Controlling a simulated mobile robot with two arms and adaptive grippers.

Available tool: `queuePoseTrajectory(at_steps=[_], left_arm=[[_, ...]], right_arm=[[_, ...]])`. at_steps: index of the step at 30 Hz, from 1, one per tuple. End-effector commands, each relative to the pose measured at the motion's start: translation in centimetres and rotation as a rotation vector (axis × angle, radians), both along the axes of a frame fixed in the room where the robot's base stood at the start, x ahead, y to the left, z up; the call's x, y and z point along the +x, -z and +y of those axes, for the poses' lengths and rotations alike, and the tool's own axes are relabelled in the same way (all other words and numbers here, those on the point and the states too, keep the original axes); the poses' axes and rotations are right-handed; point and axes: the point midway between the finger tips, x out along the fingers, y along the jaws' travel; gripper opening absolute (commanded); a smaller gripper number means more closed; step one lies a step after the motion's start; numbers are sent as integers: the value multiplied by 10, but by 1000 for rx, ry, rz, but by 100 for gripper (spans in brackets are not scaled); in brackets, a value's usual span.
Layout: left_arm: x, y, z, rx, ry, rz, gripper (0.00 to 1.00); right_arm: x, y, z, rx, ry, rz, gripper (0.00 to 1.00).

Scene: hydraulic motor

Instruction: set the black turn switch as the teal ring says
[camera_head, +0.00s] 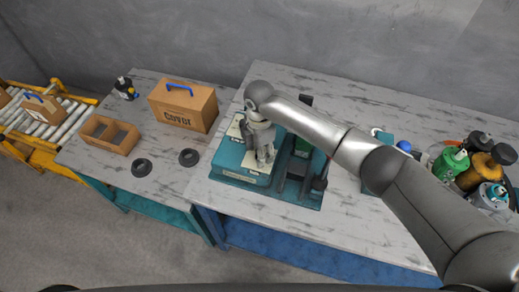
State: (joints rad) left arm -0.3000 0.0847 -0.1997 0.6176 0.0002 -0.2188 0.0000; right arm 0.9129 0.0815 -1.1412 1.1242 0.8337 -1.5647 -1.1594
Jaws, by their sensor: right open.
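A teal unit (240,179) with pale label plates sits near the left end of the marble-patterned table. My right arm reaches in from the right, and its gripper (262,160) hangs over this unit, pointing down, open. I see nothing held between its fingers. The gripper and wrist cover much of the unit's top. I cannot make out the black turn switch or the teal ring for certain; the print on the labels is too small to read. I cannot tell whether the gripper touches anything. My left gripper is not in view.
Right of the unit stands a black and green fixture (296,170) on the same teal base. A lower left table holds a "Cover" box (184,106), an open wooden tray (110,135) and two black rings (141,167). Several bottles and parts (454,161) crowd the right.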

Motion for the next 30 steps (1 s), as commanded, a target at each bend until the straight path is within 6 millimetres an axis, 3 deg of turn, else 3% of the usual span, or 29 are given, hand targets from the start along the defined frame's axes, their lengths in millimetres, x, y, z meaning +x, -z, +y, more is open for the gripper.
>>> queuePoseTrajectory(at_steps=[5,12,18,30], left_arm=[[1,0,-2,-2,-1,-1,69],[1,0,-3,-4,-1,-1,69],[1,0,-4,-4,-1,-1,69],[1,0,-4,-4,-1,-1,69]], right_arm=[[1,-24,0,1,-1,-4,54],[2,-76,0,2,-2,-6,54],[1,-108,0,2,-1,-4,54],[1,-119,0,1,-1,-2,54]])
